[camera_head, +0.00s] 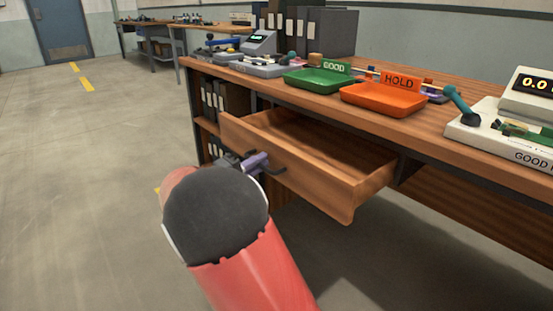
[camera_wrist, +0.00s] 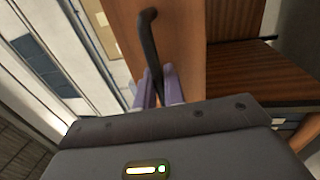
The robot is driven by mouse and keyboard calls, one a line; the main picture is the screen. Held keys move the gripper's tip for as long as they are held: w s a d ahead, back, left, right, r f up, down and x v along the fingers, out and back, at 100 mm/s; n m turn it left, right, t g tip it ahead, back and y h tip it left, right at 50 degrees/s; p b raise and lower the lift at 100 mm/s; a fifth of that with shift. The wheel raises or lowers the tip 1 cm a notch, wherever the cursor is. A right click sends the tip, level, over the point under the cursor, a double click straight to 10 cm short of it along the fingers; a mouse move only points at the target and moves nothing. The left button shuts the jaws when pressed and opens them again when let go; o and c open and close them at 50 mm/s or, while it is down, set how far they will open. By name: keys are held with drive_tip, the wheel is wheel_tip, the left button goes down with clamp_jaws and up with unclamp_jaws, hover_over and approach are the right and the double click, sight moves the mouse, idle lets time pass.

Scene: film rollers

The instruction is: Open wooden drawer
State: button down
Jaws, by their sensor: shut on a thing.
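The wooden drawer (camera_head: 297,171) stands well out from under the workbench, and its inside looks empty. Its dark bar handle (camera_head: 274,170) is on the front panel. My gripper (camera_head: 257,162), with purple fingers, is shut on the handle; my red and dark arm hides part of the area below. In the wrist view the fingers (camera_wrist: 160,92) close around one end of the dark handle (camera_wrist: 149,38), against the drawer front (camera_wrist: 180,35).
On the bench top (camera_head: 420,118) are a green GOOD tray (camera_head: 318,82), an orange HOLD tray (camera_head: 383,98) and a white device with a display (camera_head: 500,125). Black binders (camera_head: 325,32) stand behind. The floor (camera_head: 90,170) to the left is clear.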

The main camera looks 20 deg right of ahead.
drive_tip(key=shift+r+v, duration=0.2)
drive_tip(key=shift+v, duration=0.8)
drive_tip(key=shift+r+v, duration=0.2)
drive_tip(key=shift+v, duration=0.85)
drive_tip(key=c, duration=1.9)
unclamp_jaws()
drive_tip(key=v, duration=0.8)
